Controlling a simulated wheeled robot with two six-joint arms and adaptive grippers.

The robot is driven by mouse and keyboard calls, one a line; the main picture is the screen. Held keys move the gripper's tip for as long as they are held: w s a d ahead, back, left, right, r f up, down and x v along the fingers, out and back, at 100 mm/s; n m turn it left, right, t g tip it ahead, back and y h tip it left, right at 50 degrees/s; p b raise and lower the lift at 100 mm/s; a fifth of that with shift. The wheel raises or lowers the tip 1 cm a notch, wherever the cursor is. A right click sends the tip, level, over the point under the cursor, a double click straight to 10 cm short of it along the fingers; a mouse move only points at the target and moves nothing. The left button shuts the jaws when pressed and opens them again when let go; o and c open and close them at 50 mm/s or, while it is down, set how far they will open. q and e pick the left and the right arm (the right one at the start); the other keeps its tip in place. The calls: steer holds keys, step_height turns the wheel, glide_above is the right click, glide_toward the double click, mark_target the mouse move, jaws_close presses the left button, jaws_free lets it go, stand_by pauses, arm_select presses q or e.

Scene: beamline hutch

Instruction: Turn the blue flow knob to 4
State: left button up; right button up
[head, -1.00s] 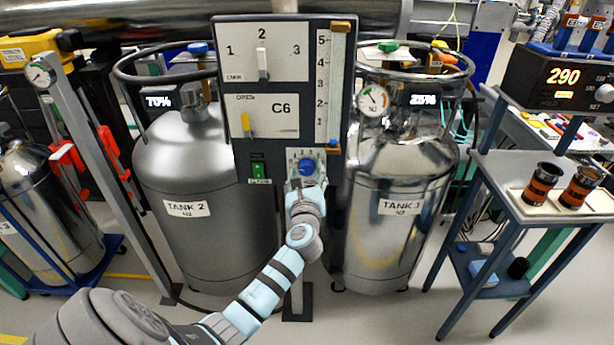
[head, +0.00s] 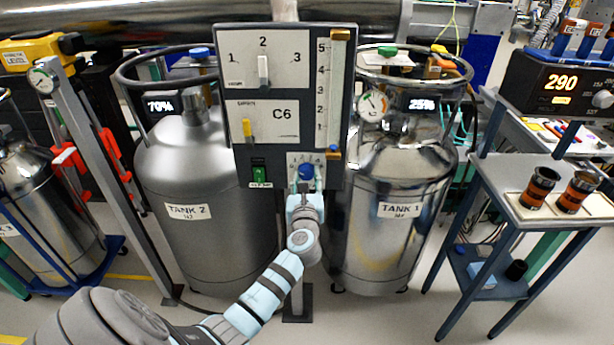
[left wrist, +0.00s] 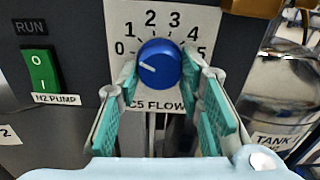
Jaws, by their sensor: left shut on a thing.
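The blue flow knob (left wrist: 161,58) sits on a white dial plate (left wrist: 117,14) marked 0 to 5 and labelled C5 FLOW. Its white pointer line points left and slightly up, near the 0 mark. The knob (head: 306,171) also shows low on the grey panel in the head view. My left gripper (left wrist: 160,76) reaches it from below, its teal finger pads on the left and right sides of the knob, shut on it. In the head view, my left gripper (head: 306,186) partly covers the dial plate. My right gripper is not in view.
The panel (head: 240,62) also carries a 1-2-3 selector (head: 263,70), a yellow lever (head: 247,129) and a vertical scale (head: 336,90). Tank 2 (head: 190,240) and tank 1 (head: 385,250) stand either side.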

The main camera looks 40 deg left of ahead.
arm_select(q)
steer(key=m+p, duration=0.3)
steer(key=m, duration=0.2)
steer(key=shift+r+p, duration=0.15)
steer(key=shift+p, duration=0.25)
steer(key=m+p, duration=0.3)
steer(key=m, duration=0.2)
steer(key=shift+a+m, duration=0.15)
steer(key=shift+m, duration=0.25)
steer(key=m+p, duration=0.3)
steer(key=m, duration=0.2)
steer(key=shift+s+r, duration=0.1)
steer(key=shift+r, duration=0.05)
steer(key=m+p, duration=0.2)
steer(key=m, duration=0.3)
steer(key=shift+m, duration=0.3)
steer(key=o, duration=1.2)
steer(key=shift+c, duration=0.2)
